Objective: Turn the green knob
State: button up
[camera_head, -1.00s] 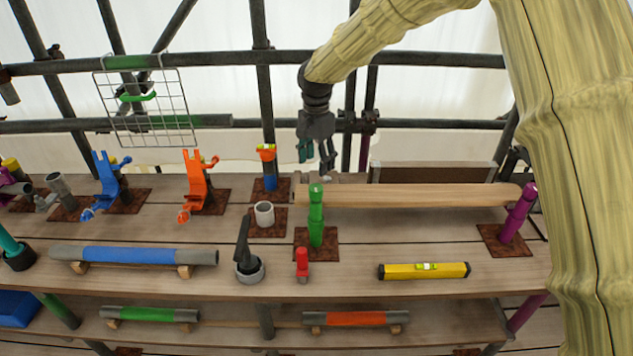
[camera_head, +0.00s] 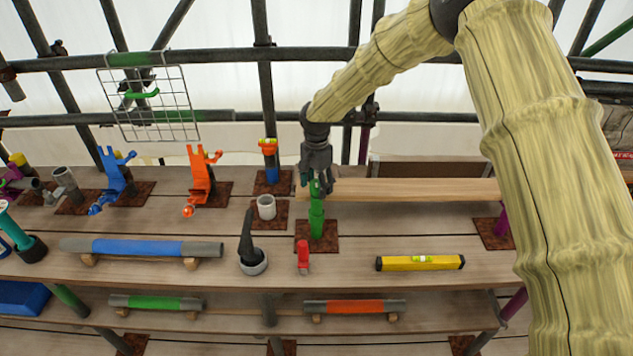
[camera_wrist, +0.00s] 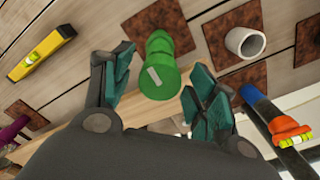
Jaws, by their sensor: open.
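The green knob (camera_head: 316,212) is an upright green post on a rusty square plate on the upper shelf. In the wrist view, the knob (camera_wrist: 160,68) shows from above, with a pale mark on its top. My gripper (camera_head: 316,186) points down at the knob's top in the head view. In the wrist view, my gripper (camera_wrist: 152,82) is open, with one teal-padded finger on each side of the knob's top. I see gaps beside the knob; I cannot tell how far down the fingers reach.
A wooden beam (camera_head: 420,190) lies just behind the knob. A grey cup (camera_head: 266,207) stands to its left, a red object (camera_head: 303,256) in front, and a yellow level (camera_head: 420,263) to the front right. A blue-and-orange post (camera_head: 270,163) stands behind left.

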jog(key=c, duration=1)
jog(key=shift+c, duration=0.2)
jog(key=shift+n+b, duration=0.35)
jog(key=shift+n, duration=0.05)
